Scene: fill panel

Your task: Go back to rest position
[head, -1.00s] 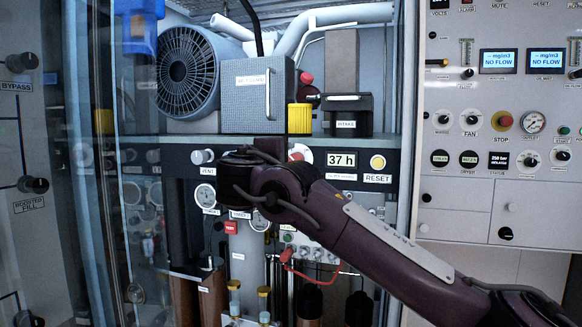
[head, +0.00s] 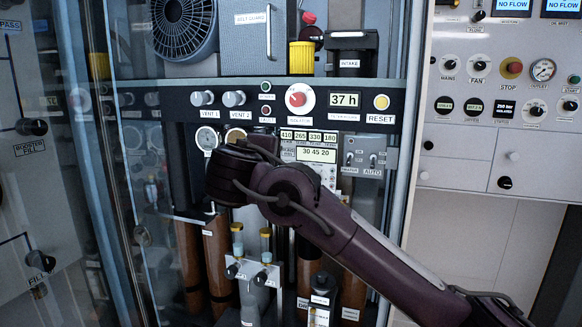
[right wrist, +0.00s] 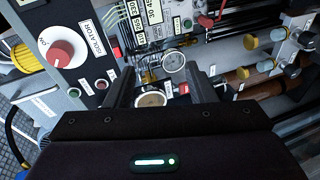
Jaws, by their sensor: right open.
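My right arm comes in from the lower right in the head view and reaches into the open panel cabinet (head: 240,88). Beyond the fingers are a round gauge (right wrist: 174,61) and a second gauge (right wrist: 151,99) near the palm. The red isolator knob (right wrist: 62,54) is left of the fingers, apart from them. My left gripper is not in view.
A black control strip with vent knobs (head: 203,98), the isolator (head: 299,97) and a reset button (head: 381,102) runs above my arm. Brown cylinders (head: 218,255) and small valves (head: 266,275) stand below. A glass door (head: 120,200) is at the left, a grey panel (head: 455,155) at the right.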

